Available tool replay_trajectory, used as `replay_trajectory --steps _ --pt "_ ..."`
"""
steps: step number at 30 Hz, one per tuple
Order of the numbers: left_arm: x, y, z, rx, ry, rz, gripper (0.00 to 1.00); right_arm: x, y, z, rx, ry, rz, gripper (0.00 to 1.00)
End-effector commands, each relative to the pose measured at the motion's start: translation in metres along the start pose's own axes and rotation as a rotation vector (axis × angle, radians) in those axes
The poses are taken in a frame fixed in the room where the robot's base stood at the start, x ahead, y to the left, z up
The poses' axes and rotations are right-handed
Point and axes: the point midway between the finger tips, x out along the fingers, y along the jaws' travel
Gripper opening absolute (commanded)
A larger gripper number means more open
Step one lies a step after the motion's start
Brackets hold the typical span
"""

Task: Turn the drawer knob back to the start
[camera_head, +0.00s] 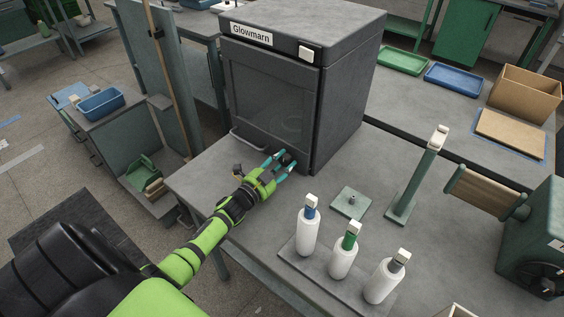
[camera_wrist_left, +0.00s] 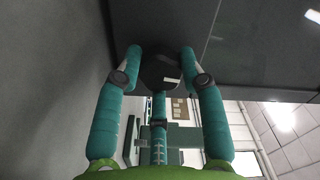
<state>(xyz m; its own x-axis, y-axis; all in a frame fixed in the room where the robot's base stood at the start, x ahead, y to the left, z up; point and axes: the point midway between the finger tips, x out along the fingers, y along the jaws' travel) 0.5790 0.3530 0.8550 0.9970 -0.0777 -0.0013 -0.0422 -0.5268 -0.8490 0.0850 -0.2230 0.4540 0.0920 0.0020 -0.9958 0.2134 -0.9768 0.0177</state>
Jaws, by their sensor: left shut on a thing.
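The dark grey cabinet marked Glowmarn (camera_head: 270,95) stands on the bench, with its front panel closed. A small dark round knob (camera_head: 288,158) sits low on its front, near the right corner. In the left wrist view the knob (camera_wrist_left: 159,72) is black with a short white mark towards its lower right. My left gripper (camera_head: 281,164) has its teal fingers on both sides of the knob and is shut on it. The fingers (camera_wrist_left: 162,68) partly hide the knob's edges. My right gripper is not in view.
A bar handle (camera_head: 249,142) runs along the cabinet's lower front, left of the knob. A green post (camera_head: 417,180) and a square green plate (camera_head: 351,203) stand to the right.

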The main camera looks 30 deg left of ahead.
Motion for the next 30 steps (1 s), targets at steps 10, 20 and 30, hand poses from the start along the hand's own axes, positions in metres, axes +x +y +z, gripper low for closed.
replay_trajectory --steps 10,20,30 --pt "0.0004 0.0018 -0.0031 -0.051 0.007 0.003 0.07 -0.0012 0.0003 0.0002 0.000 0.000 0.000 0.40" --pt "0.0007 0.0012 -0.0033 -0.050 0.008 0.001 0.44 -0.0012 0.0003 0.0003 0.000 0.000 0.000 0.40" --pt "0.0000 0.0000 -0.0013 -0.049 0.003 0.000 0.49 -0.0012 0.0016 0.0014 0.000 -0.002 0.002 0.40"
